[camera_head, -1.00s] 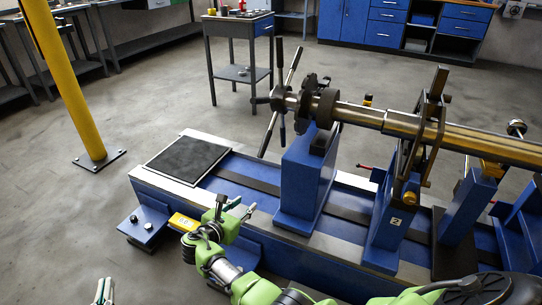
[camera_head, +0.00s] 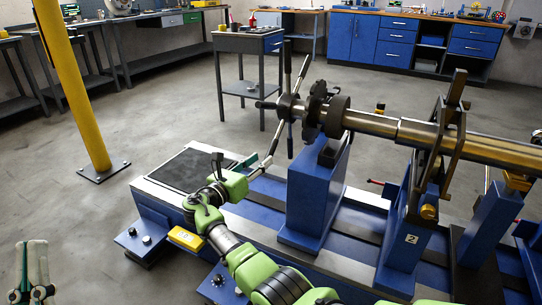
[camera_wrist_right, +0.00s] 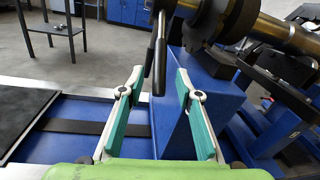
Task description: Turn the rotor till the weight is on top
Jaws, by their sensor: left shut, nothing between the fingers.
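The rotor (camera_head: 375,123) is a steel shaft lying level, with dark discs (camera_head: 337,115) and a hub with several dark spokes (camera_head: 288,68) at its left end. I cannot tell for certain which part is the weight. My right gripper (camera_head: 262,165) is at the lower-left spoke, left of the blue stand. In the right wrist view its green-padded fingers (camera_wrist_right: 159,77) are spread, with a dark spoke (camera_wrist_right: 156,55) hanging in line with the gap. Whether it touches a finger is unclear. My left gripper (camera_head: 32,262) is shut and empty at the lower left, away from the rotor.
A blue stand (camera_head: 311,190) and a frame marked 2 (camera_head: 405,235) carry the shaft above a blue bed. A black mat (camera_head: 190,168) lies on the bed's left end. A yellow post (camera_head: 75,90) stands left. The floor between is clear.

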